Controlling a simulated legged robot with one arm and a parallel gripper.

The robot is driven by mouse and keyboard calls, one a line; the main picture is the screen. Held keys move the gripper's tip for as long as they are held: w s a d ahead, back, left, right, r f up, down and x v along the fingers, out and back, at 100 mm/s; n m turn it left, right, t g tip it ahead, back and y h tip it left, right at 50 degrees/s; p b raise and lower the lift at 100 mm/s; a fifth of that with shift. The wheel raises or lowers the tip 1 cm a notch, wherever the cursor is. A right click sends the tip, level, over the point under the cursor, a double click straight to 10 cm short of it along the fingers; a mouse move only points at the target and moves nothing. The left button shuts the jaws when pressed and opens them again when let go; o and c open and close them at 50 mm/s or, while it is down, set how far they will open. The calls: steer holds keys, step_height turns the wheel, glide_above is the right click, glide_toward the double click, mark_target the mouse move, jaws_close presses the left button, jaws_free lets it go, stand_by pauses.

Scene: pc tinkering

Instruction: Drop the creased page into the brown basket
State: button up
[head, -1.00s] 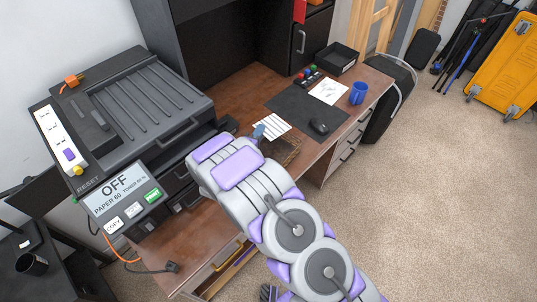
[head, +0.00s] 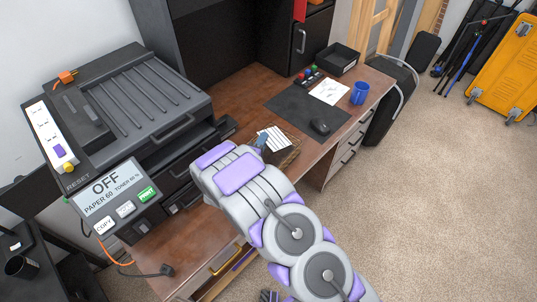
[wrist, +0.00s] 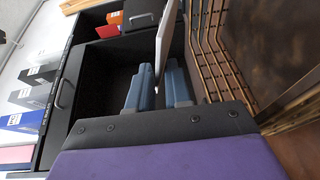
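The creased page (head: 273,139), white with dark lines, is held over the brown basket in the head view. In the wrist view the page (wrist: 166,38) shows nearly edge-on between the two blue-grey fingers. My gripper (wrist: 160,68) is shut on it; in the head view one blue finger (head: 260,141) shows beside the page, and my arm hides the rest. The brown basket (head: 291,155) stands on the desk, partly behind my arm. In the wrist view its wire side (wrist: 212,58) is just right of the page. I cannot tell whether the page touches the basket.
The wooden desk (head: 228,88) carries a dark mat (head: 288,102) with a mouse (head: 320,127), a white sheet (head: 329,92), a blue mug (head: 360,93) and a black tray (head: 337,60). A large printer (head: 140,95) stands left of my arm.

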steer(key=o, duration=0.3)
steer(key=shift+d+r, duration=0.15)
steer(key=shift+d, duration=0.5)
steer(key=shift+s+a, duration=0.2)
steer(key=shift+a, duration=0.6)
steer(key=p+v, duration=0.1)
steer(key=v, duration=0.4)
steer(key=d+p+v, duration=0.1)
steer(key=v, duration=0.5)
steer(key=p+v, duration=0.1)
steer(key=v, duration=0.4)
steer(key=shift+s+d, duration=0.15)
steer(key=shift+s, duration=0.3)
steer(key=shift+a, duration=0.35)
